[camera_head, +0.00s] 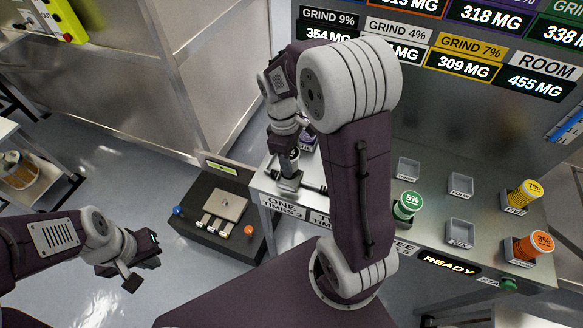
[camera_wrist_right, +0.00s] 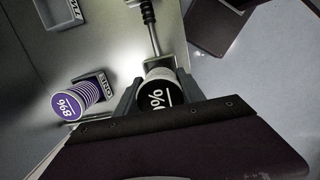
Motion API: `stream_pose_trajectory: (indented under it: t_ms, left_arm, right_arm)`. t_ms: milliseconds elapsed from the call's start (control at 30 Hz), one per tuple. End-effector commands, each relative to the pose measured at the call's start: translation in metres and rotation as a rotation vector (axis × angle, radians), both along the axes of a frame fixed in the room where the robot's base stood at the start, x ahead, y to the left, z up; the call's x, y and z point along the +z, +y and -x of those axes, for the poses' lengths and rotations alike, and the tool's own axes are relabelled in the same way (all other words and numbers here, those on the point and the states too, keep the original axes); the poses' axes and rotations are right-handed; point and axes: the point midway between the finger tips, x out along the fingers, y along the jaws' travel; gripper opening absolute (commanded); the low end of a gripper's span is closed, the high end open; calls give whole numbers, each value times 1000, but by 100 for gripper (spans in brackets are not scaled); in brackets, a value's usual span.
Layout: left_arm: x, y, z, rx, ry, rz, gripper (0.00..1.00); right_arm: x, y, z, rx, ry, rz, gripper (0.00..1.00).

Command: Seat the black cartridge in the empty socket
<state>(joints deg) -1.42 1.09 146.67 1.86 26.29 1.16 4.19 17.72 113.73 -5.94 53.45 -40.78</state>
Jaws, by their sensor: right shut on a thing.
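The black cartridge (camera_wrist_right: 160,94), with a white % mark on its cap and a pale body, is between the fingers of my right gripper (camera_wrist_right: 158,98) in the wrist view. In the head view my right gripper (camera_head: 290,178) is at the left end of the metal bench; the cartridge is hard to make out there. Empty square sockets show at the bench's middle (camera_head: 408,168), back right (camera_head: 461,185) and front right (camera_head: 460,232). My left gripper (camera_head: 143,262) is open and empty over the floor at left.
Green (camera_head: 407,205), yellow (camera_head: 524,194) and orange (camera_head: 530,245) cartridges sit in other sockets. A dark box with a metal plate (camera_head: 228,205) is left of the bench.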

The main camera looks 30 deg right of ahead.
Motion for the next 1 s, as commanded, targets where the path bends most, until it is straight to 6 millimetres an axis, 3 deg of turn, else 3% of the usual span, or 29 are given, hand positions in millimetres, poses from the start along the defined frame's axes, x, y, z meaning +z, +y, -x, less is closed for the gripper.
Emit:
stream_pose_trajectory:
  t_ms: [200,600,633,700,1000]
  left_arm:
    - [-3,0,0,0,0,0,0]
    - [-5,0,0,0,0,0,0]
    - [-5,0,0,0,0,0,0]
    - [-4,0,0,0,0,0,0]
    - [-4,0,0,0,0,0,0]
  right_arm:
    - [-35,0,2,1,6,-1,0]
    - [-42,-1,1,1,1,0,0]
    - [-43,-1,1,1,2,-1,49]
    - [-42,-1,1,1,1,0,68]
    - [-41,-1,1,1,1,0,68]
